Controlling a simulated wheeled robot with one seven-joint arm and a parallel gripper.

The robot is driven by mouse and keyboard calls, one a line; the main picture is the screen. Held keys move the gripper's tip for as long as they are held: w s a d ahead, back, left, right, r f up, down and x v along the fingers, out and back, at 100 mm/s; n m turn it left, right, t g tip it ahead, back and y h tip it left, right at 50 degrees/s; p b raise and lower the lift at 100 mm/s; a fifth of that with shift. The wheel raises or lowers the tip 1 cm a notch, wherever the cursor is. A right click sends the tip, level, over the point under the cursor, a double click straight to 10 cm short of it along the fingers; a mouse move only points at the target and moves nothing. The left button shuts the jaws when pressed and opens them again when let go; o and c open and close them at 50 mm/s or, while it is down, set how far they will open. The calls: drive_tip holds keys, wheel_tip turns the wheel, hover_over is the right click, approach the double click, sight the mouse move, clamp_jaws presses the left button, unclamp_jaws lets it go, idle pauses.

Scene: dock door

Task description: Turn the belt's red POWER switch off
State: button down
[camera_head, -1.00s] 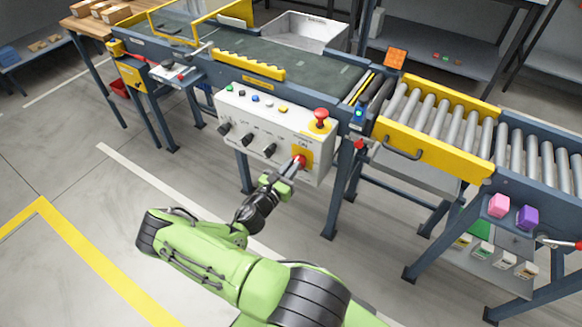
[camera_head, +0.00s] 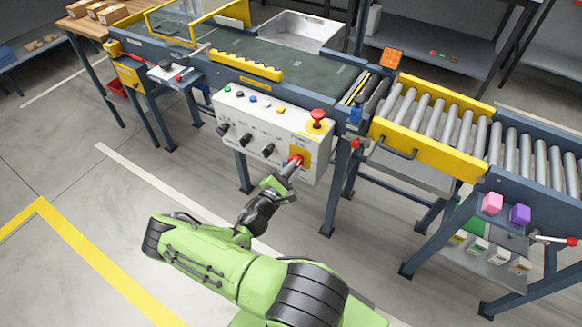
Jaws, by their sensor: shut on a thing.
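The white control panel (camera_head: 243,128) hangs on the front side of the belt (camera_head: 300,68). The red POWER switch (camera_head: 296,160) sits on a yellow plate (camera_head: 305,152) at the panel's lower right. My gripper (camera_head: 291,168) reaches up from below and is shut on the red switch. The fingers hide part of the switch, so its exact angle is hard to read.
A red mushroom button (camera_head: 318,115) stands above the switch on the same panel. Black knobs (camera_head: 246,140) and small coloured buttons (camera_head: 253,98) lie to the left. A roller conveyor (camera_head: 430,120) is at right. The floor in front is clear.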

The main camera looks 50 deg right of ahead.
drive_tip(key=shift+s+f+m+p, duration=0.15)
drive_tip(key=shift+f+m+p, duration=0.1)
drive_tip(key=shift+m, duration=1.45)
drive_tip(key=shift+s+f+m+p, duration=0.1)
drive_tip(key=shift+f+m+p, duration=0.2)
drive_tip(key=shift+m, duration=1.4)
drive_tip(key=shift+s+f+m+p, duration=0.15)
drive_tip(key=shift+f+m+p, duration=0.1)
drive_tip(key=shift+m, duration=1.45)
drive_tip(key=c, duration=1.1)
unclamp_jaws()
drive_tip(key=shift+c, duration=0.2)
drive_tip(key=s+a+p, duration=0.1)
drive_tip(key=a+p, duration=0.1)
drive_tip(key=a, duration=1.3)
drive_tip(key=shift+s+a+p, duration=0.2)
drive_tip(key=shift+a+p, duration=0.15)
